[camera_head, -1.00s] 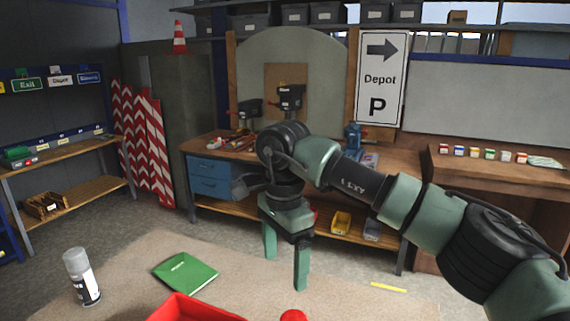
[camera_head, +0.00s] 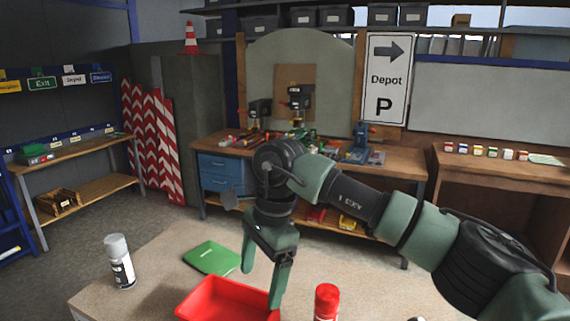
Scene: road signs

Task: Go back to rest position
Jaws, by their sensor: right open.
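My right gripper (camera_head: 260,286) comes in from the right on its green and black arm. Its two fingers point down and are apart, with nothing seen between them. It hangs over the worktable (camera_head: 160,255), in front of the back edge of a red tray (camera_head: 212,298) and to the right of a flat green sign (camera_head: 211,258). One finger covers part of the tray's right end. My left gripper is not in view.
A white spray can (camera_head: 120,262) stands at the table's left. A red-capped can (camera_head: 326,300) stands right of the tray, cut off below. Behind are a workbench (camera_head: 400,160) with tools, a Depot sign (camera_head: 387,80) and a left shelf (camera_head: 85,150). Floor is clear at left.

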